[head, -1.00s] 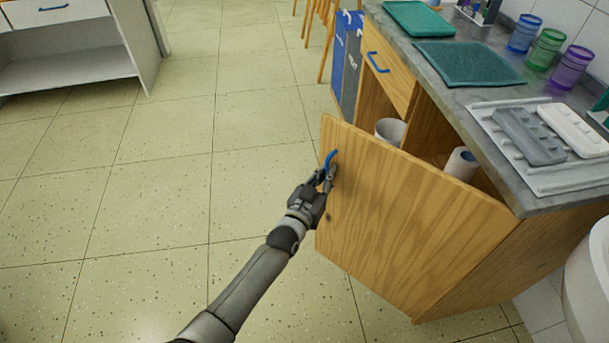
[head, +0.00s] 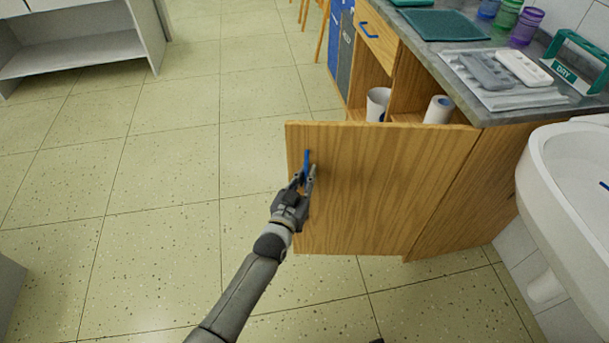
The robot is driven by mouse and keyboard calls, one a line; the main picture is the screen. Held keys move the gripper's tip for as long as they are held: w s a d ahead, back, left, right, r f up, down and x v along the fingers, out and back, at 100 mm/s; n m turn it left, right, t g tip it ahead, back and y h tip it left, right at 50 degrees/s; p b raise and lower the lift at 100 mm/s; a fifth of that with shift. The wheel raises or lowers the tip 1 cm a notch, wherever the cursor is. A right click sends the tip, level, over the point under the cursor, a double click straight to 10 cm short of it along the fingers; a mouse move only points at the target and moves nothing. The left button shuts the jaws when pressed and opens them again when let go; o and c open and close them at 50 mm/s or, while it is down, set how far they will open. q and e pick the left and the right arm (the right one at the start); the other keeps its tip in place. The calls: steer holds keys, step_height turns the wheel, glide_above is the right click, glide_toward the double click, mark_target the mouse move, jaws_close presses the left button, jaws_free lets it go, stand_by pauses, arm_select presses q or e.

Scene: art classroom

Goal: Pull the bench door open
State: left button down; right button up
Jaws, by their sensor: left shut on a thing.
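The wooden bench door (head: 380,190) stands swung well out from the bench, hinged at its right edge. Its blue handle (head: 307,163) is near the door's upper left edge. My left gripper (head: 306,178) is shut on this handle, its arm reaching in from the bottom of the head view. The bench (head: 460,205) shows its open compartment behind the door, with a white bucket-like container (head: 378,103) and a white roll (head: 438,109) inside. The door hides the lower part of the compartment. My right gripper is not in view.
A white sink (head: 560,185) stands right of the bench. The grey worktop holds a green mat (head: 445,25), a tray with grey and white palettes (head: 505,85), coloured cups (head: 525,25) and a green rack (head: 580,62). Tiled floor (head: 150,200) left of the door is clear.

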arm_select(q)
steer(key=shift+s+a, duration=0.1)
steer(key=shift+s, duration=0.1)
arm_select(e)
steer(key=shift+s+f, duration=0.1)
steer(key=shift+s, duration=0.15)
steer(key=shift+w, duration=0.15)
arm_select(q)
steer(key=c, duration=1.5)
jaws_free()
steer(key=v, duration=1.2)
